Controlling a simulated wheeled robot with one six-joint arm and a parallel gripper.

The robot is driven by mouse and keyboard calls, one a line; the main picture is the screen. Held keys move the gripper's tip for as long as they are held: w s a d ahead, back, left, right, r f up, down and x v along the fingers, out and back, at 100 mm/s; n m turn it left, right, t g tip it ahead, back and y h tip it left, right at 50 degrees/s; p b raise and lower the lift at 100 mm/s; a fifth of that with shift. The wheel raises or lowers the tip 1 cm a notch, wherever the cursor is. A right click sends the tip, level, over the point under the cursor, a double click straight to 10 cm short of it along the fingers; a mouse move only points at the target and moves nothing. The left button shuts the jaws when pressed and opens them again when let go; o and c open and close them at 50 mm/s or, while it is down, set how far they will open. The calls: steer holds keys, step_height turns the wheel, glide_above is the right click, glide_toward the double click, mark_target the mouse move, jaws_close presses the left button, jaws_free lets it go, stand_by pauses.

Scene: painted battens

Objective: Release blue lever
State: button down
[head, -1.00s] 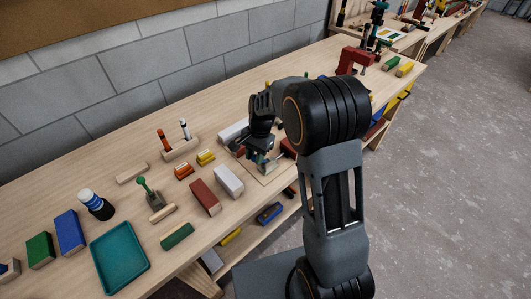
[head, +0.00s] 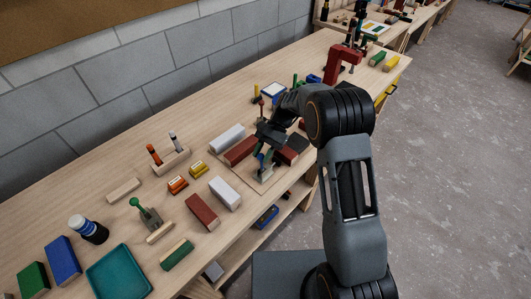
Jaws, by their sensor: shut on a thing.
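The blue lever (head: 262,157) shows as a small patch of blue at my gripper, above a grey metal clamp (head: 266,172) on a thin wooden board (head: 254,183). My gripper (head: 264,153) is shut on the lever and points down at it. The fingers and arm hide most of the lever, so its exact angle is hard to tell. A red-brown batten (head: 241,150) lies just left of the gripper, and another red-brown piece (head: 287,155) lies just right of it.
White blocks (head: 226,138) and a dark red block (head: 202,212) lie close by on the bench. A green-handled clamp (head: 147,215), a teal tray (head: 120,272) and a marker holder (head: 171,162) stand left. A red clamp (head: 342,66) stands at the far end.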

steer(key=shift+w+d, duration=0.3)
steer(key=shift+d, duration=0.05)
steer(key=shift+f, duration=0.1)
steer(key=c, duration=1.1)
jaws_free()
steer(key=shift+d, duration=0.1)
steer(key=shift+o, duration=1.2)
steer(key=b+v, duration=0.2)
steer(key=v, duration=1.1)
steer(key=shift+w+r, duration=0.15)
steer(key=shift+r, duration=0.15)
